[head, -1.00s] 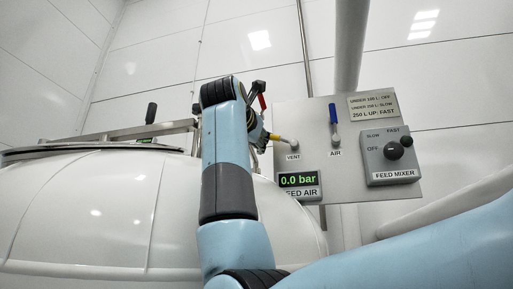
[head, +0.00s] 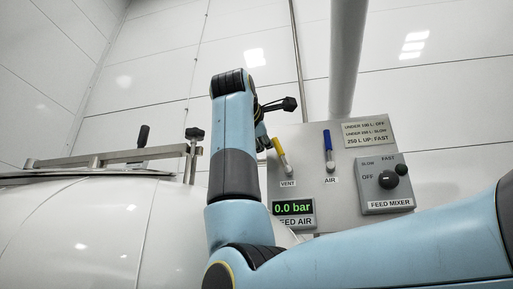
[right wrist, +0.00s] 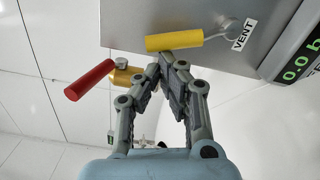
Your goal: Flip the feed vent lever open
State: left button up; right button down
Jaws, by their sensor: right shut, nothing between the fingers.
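The feed vent lever has a yellow handle (head: 277,145) and stands above the VENT label (head: 288,184) in the head view, tilted up and to the left. In the right wrist view the yellow handle (right wrist: 174,40) lies across the panel's edge. My right gripper (right wrist: 166,59) is shut and empty, its tips close beside the handle's free half; I cannot tell whether they touch it. In the head view my right gripper (head: 264,140) is mostly hidden behind my arm, just left of the lever. My left gripper is not in view.
The blue AIR lever (head: 328,139) points up beside the vent lever. A FEED MIXER switch box (head: 387,207) and a display reading 0.0 bar (head: 293,207) share the panel. A red handle (right wrist: 90,79) is left of my gripper. A white tank (head: 70,225) lies left.

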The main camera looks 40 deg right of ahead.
jog(key=shift+s+d+r+m, duration=0.65)
jog(key=shift+s+d+m, duration=0.15)
jog(key=shift+m, duration=0.3)
jog(key=shift+s, duration=0.1)
jog(key=shift+a, duration=0.15)
